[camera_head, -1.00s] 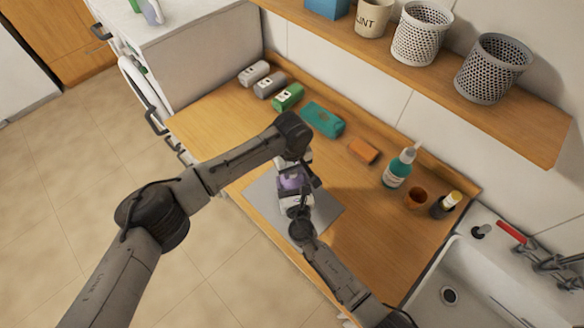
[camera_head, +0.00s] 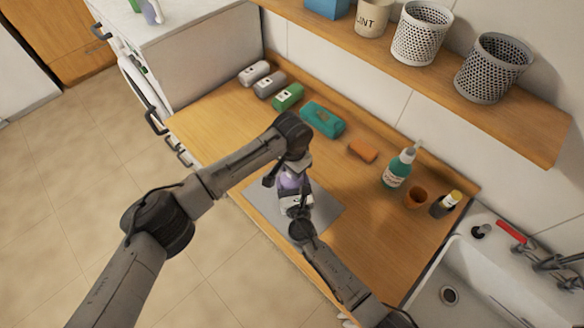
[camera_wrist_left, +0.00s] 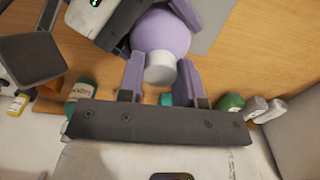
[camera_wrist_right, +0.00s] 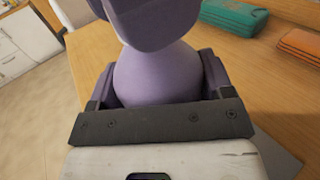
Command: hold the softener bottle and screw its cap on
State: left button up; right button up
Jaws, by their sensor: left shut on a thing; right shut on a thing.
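The purple softener bottle (camera_head: 289,182) stands over the grey mat (camera_head: 327,213), mostly covered by my arms in the head view. My right gripper (camera_head: 296,203) is shut around its body; in the right wrist view the bottle (camera_wrist_right: 157,75) sits between the fingers. My left gripper (camera_head: 296,167) is above it. In the left wrist view the pale cap (camera_wrist_left: 160,68) is between the left fingers, over the purple bottle (camera_wrist_left: 160,32). I cannot tell how far the cap is seated on the neck.
At the back of the wooden counter lie several wrapped packs, a teal pack (camera_head: 323,119) and an orange sponge (camera_head: 362,151). A teal bottle (camera_head: 396,172), a brown cup (camera_head: 415,196) and a dark bottle (camera_head: 445,205) stand right, near the sink (camera_head: 480,270). A shelf (camera_head: 480,112) overhangs the back.

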pick_arm(q)
jog(key=m, duration=0.9)
jog(key=o, duration=1.1)
jog(key=shift+r, duration=0.1)
notch_tip(320, 180, up, 12)
jog(key=shift+f, duration=0.1)
pick_arm(e)
jog(key=o, duration=1.7)
